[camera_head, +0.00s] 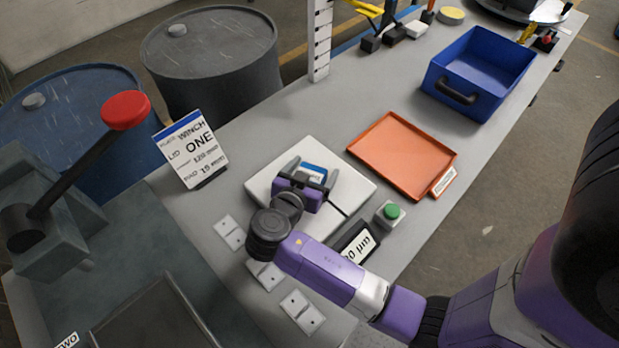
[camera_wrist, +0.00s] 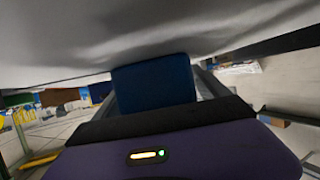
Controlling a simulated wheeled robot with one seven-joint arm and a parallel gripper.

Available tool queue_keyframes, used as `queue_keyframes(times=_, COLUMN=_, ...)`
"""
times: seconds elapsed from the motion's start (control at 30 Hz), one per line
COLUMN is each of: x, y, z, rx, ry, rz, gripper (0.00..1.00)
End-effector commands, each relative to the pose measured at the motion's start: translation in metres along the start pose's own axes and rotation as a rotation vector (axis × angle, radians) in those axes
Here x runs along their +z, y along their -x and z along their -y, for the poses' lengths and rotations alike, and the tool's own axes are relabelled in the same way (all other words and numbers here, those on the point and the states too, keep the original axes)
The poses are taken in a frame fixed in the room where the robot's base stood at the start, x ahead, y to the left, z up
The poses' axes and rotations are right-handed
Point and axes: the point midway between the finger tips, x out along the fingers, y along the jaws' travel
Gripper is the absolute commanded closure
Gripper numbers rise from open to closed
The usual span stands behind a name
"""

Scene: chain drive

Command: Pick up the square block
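A blue block with a squarish face (camera_wrist: 155,84) is in front of my gripper in the wrist view. In the head view its blue and white top (camera_head: 314,169) shows between the fingers, over the white plate (camera_head: 350,190). My gripper (camera_head: 309,172) is low over that plate, with one finger on each side of the block. The fingers are spread about the block's width. I cannot tell whether they touch it, or whether the block rests on the plate, as my gripper hides its lower part.
An orange tray (camera_head: 400,150) and a blue bin (camera_head: 455,105) lie beyond. A sign reading ONE (camera_head: 192,150) stands left. A lever with a red knob (camera_head: 125,110) rises further left.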

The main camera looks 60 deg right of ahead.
Motion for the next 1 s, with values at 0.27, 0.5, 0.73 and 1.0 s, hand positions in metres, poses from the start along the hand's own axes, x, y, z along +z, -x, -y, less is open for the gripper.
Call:
queue_keyframes(times=0.27, x=0.0, y=0.0, z=0.0, rx=0.0, ry=0.0, rz=0.0, gripper=0.74)
queue_keyframes(times=0.5, x=-0.001, y=0.001, z=0.0, rx=-0.001, ry=-0.001, rz=-0.001, gripper=1.0)
queue_keyframes(times=0.73, x=-0.004, y=0.002, z=0.001, rx=-0.001, ry=-0.003, rz=-0.002, gripper=1.0)
queue_keyframes(times=1.0, x=-0.037, y=0.015, z=0.001, rx=-0.002, ry=-0.008, rz=-0.003, gripper=1.0)
